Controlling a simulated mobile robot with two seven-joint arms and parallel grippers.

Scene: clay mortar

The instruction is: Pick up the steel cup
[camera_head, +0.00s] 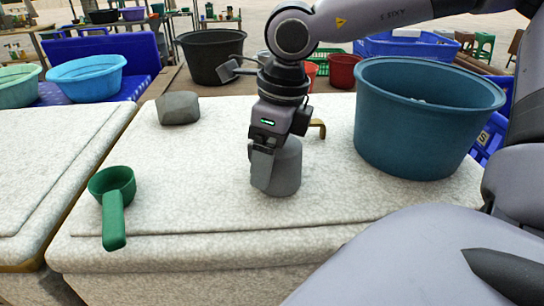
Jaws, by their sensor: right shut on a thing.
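The steel cup (286,172) is a grey, smooth, rounded vessel standing on the white speckled table in the middle of the camera_head view. A brass-coloured hooked piece (318,126) shows just behind it at the right; I cannot tell whether it is the cup's handle. My right gripper (262,168) comes down from above and is shut on the cup, with a finger along its left side. The gripper hides the cup's top and part of its left side. The cup's base appears to be at the table surface. My left gripper is not in view.
A large blue tub (425,120) stands close at the right. A green scoop (113,195) lies at the left front, and a grey block (178,108) sits at the back left. A black tub (212,56) stands behind. The table (190,190) is clear left of the cup.

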